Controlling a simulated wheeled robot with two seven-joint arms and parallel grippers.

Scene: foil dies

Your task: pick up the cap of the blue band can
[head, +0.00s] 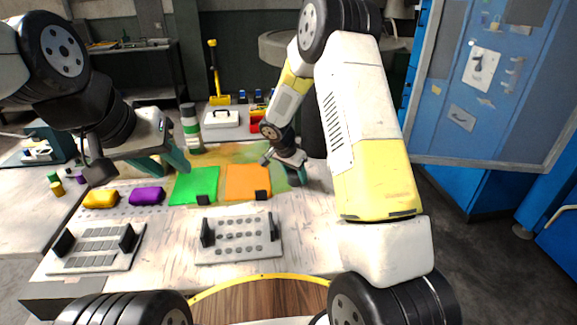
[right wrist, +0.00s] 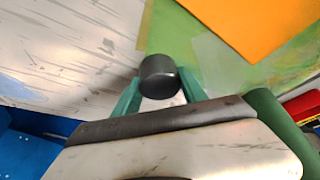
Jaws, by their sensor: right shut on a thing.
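My right gripper (head: 284,169) is low over the right edge of the painted mat, beside the orange sheet. In the right wrist view its green fingers (right wrist: 158,98) are shut on a dark grey round cap (right wrist: 160,70), one finger on each side. No blue band shows on it, and I cannot tell whether a can is under it. In the head view the cap is too small to make out. Small dark cans with blue (head: 242,97) stand at the back of the table. My left gripper (head: 165,162) hangs open and empty over the left of the table.
A green sheet (head: 194,186) and an orange sheet (head: 247,182) lie mid-table. Yellow (head: 101,198) and purple (head: 146,196) pieces lie left. Two racks (head: 240,250) stand in front. A green-and-white cylinder (head: 191,130) and a white case (head: 221,118) stand behind. Bare table shows right of the orange sheet.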

